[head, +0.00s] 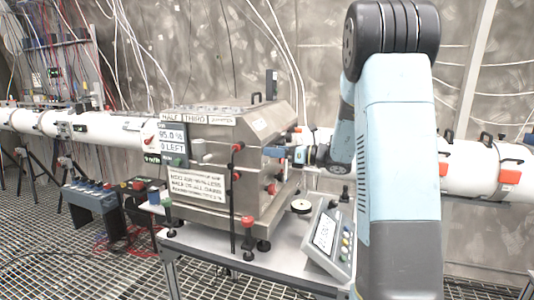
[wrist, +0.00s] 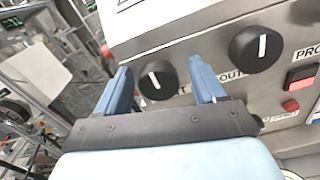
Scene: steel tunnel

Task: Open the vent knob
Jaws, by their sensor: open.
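In the wrist view my gripper (wrist: 160,73) is open, with one blue finger on each side of a round black knob (wrist: 157,82) with a white pointer line. The fingers look apart from the knob; whether they touch it I cannot tell. The label under this knob is mostly hidden by my fingers, so I cannot read whether it says vent. A second, larger-looking black knob (wrist: 256,50) sits to its right, its white line near upright. In the head view my gripper (head: 283,152) reaches the right side of the steel box (head: 206,150).
Right of the knobs are a lit red switch (wrist: 301,78) and a red button (wrist: 291,105). In the head view a control box with a screen (head: 328,235) and a round dark-rimmed disc (head: 301,205) stand on the table (head: 220,262) below my arm. A white pipe (head: 470,170) runs behind.

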